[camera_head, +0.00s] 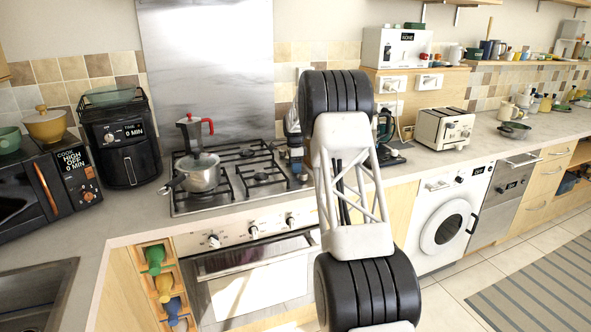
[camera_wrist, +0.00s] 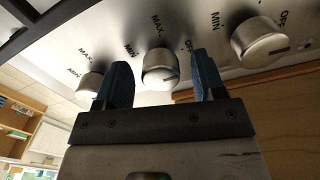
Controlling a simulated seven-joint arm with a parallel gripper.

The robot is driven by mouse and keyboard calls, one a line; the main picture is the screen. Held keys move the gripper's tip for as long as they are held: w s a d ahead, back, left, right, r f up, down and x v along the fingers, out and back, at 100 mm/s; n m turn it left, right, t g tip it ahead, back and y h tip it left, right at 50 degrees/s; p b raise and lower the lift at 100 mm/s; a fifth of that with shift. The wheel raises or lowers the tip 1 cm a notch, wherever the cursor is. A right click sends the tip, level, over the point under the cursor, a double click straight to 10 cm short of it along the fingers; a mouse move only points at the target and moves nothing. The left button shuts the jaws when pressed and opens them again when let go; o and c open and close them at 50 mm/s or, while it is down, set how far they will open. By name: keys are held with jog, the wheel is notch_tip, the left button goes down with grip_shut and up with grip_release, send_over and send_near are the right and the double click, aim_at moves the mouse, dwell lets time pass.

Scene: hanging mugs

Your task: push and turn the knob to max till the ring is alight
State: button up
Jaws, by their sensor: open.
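In the wrist view my gripper (camera_wrist: 161,60) is open, with one blue finger on each side of a round silver knob (camera_wrist: 160,75). Clear gaps show between the fingers and this knob. MIN, MAX and OFF marks are printed on the panel around the knobs. In the head view the hob (camera_head: 240,178) has several dark burners, and I see no flame. Three knobs, such as the middle one (camera_head: 254,230), show on the oven front below it. My arm hides the right part of that front, and my gripper is not clearly visible there.
In the wrist view other knobs sit to the left (camera_wrist: 90,85) and upper right (camera_wrist: 259,42) of the middle one. A silver pot (camera_head: 200,173) stands on the hob's front left, with a moka pot (camera_head: 193,133) behind. An oven handle (camera_head: 255,257) runs below the knobs.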

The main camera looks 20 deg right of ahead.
jog(key=c, duration=1)
jog(key=shift+c, duration=0.2)
